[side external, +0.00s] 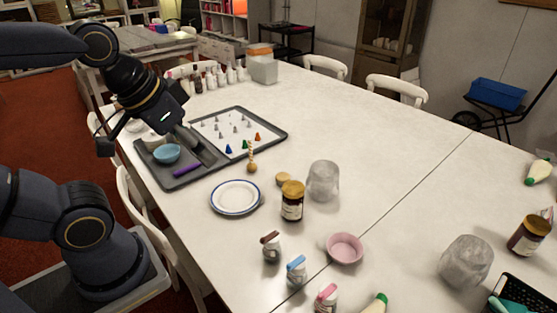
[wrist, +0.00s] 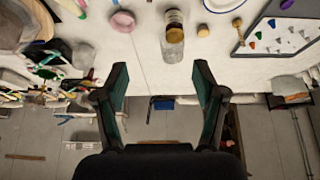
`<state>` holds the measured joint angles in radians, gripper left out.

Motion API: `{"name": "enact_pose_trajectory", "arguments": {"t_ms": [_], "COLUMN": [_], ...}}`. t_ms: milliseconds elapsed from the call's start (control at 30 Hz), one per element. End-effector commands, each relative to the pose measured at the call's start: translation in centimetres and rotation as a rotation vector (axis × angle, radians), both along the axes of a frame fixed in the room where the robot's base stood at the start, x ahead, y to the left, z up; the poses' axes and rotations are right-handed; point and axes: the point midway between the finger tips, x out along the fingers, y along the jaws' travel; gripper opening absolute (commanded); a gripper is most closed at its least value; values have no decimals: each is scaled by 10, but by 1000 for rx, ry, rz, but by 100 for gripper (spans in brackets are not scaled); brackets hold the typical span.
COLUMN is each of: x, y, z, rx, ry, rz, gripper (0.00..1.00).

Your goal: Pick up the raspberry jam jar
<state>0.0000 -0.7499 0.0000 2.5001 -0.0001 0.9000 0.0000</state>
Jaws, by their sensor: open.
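A jar with a gold lid (side external: 292,200), dark contents and a pale label stands upright near the middle of the table. It also shows at the top of the wrist view (wrist: 173,17). A similar dark jar with a brown lid (side external: 529,236) stands at the right edge of the side view. The labels are too small to read, so I cannot tell which is raspberry. My gripper (wrist: 162,85) is open, with nothing between its fingers. In the side view it hangs above the baking tray at the left, well apart from both jars.
A clear glass jar (side external: 323,181) stands close behind the middle jar. A small round lid (side external: 283,179), a white plate (side external: 235,197) and a pink bowl (side external: 345,248) are nearby. A grey tray (side external: 276,128) with piping tips lies at the left. Several small bottles stand in front.

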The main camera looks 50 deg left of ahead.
Motion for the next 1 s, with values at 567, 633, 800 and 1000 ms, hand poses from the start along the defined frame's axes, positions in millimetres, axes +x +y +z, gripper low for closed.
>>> {"name": "enact_pose_trajectory", "arguments": {"t_ms": [567, 633, 800, 1000], "x": [0, 3, 44, 131], "y": [0, 0, 1, 10], "z": [0, 8, 52, 69], "rx": [-3, -13, -40, -67], "ry": [1, -14, -46, 35], "rz": [5, 22, 68, 144], "gripper": [100, 100, 100, 100]}}
